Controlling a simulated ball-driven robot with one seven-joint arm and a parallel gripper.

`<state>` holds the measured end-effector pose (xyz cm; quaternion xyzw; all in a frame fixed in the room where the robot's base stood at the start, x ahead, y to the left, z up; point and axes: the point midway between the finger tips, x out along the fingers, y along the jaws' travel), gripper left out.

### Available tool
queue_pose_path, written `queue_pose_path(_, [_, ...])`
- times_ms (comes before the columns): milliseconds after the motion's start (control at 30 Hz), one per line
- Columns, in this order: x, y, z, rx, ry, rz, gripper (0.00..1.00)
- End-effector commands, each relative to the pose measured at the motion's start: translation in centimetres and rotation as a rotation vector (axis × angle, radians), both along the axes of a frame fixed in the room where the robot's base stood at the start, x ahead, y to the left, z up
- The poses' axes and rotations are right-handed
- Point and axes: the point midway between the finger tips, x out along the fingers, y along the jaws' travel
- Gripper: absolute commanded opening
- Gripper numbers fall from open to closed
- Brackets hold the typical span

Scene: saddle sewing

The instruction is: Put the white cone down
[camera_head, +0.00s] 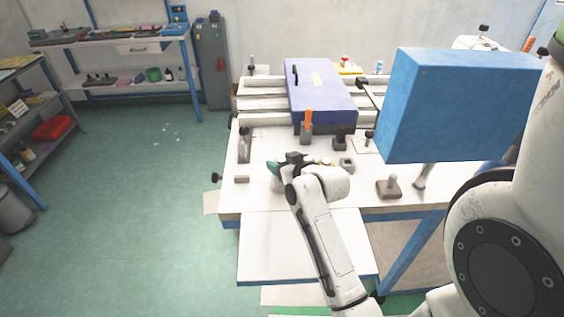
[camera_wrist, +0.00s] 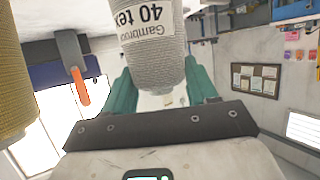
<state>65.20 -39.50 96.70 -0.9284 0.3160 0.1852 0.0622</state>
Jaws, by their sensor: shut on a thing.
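The white cone (camera_wrist: 155,45), a pale grey-white thread cone with a label reading "40 tex", fills the upper middle of the wrist view. My gripper (camera_wrist: 163,88) has its green fingers on either side of it and is shut on it. In the head view my gripper (camera_head: 274,167) is over the near left part of the white worktable (camera_head: 262,198). The cone is mostly hidden there by my wrist, and I cannot tell whether its base touches the table.
A tan cone (camera_wrist: 14,85) stands close at the left in the wrist view. A grey block with an orange-handled tool (camera_head: 307,122) is beyond my gripper. A small brown block (camera_head: 242,180) lies to the left. A blue-purple case (camera_head: 318,92) is at the back.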

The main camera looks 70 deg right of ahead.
Motion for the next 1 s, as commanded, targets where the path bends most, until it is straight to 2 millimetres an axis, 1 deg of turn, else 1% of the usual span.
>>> queue_pose_path(67, [0.0, 0.0, -0.2, -0.001, -0.001, 0.000, 0.00])
queue_pose_path(100, [0.0, 0.0, -0.2, 0.000, 0.000, 0.000, 0.60])
queue_pose_path(333, [0.0, 0.0, -0.2, 0.000, 0.000, 0.000, 0.82])
queue_pose_path(367, [0.0, 0.0, -0.2, 0.000, 0.000, 0.000, 0.83])
queue_pose_path(567, [0.0, 0.0, -0.1, 0.000, 0.000, 0.000, 0.83])
queue_pose_path(667, [-0.1, 0.0, 0.2, -0.001, -0.001, 0.000, 0.83])
queue_pose_path(767, [-0.8, 0.7, 0.4, 0.001, -0.002, -0.001, 0.83])
queue_pose_path(867, [-2.0, 1.7, 1.0, 0.000, -0.002, 0.001, 0.83])
queue_pose_path(1000, [-4.2, 3.3, 2.1, 0.000, 0.000, 0.000, 0.83])
